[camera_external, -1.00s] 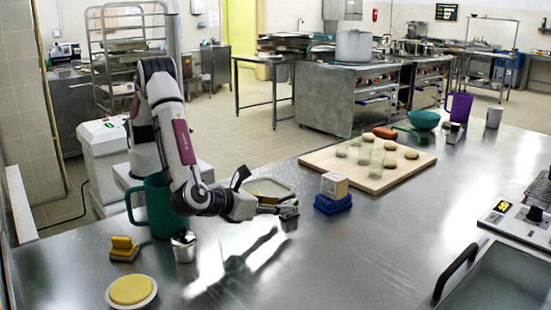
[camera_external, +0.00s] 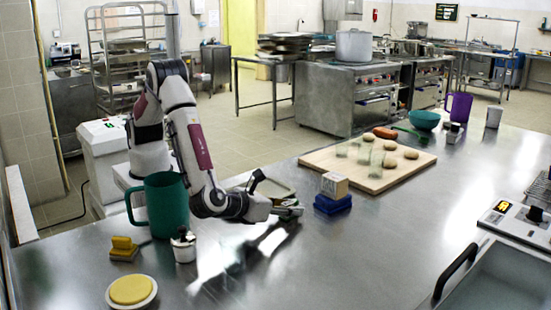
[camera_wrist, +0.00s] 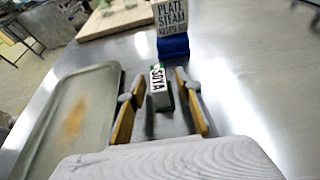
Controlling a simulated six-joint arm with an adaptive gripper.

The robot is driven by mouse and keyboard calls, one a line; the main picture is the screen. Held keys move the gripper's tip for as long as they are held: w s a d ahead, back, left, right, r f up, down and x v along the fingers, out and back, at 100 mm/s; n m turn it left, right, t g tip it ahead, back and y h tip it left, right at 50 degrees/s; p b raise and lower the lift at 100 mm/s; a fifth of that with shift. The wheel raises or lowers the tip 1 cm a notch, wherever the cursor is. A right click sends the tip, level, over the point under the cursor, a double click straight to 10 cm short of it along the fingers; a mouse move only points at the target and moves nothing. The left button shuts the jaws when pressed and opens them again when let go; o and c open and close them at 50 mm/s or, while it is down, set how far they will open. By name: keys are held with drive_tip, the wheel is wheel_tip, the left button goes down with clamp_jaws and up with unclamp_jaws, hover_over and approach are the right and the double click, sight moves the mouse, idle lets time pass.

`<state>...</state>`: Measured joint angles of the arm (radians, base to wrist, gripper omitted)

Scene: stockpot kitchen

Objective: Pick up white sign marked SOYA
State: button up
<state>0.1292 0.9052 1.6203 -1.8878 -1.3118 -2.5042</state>
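The white sign marked SOYA (camera_wrist: 158,88) stands on a green base in the wrist view, with its black lettering running along its face. My gripper (camera_wrist: 159,80) is open. Its two yellow-edged fingers lie on the left and right of the sign, with a visible gap on each side. In the external view my gripper (camera_external: 292,211) is low over the steel counter, and I cannot make out the sign clearly there.
A shallow tray (camera_wrist: 72,120) lies close on the left. The wooden board (camera_external: 315,161) with food and glasses is farther back. Open counter lies to the right.

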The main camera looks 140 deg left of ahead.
sight(288, 202)
idle(0.5)
clamp_jaws()
drive_tip(key=shift+r, duration=0.1)
drive_tip(key=shift+r, duration=4.9)
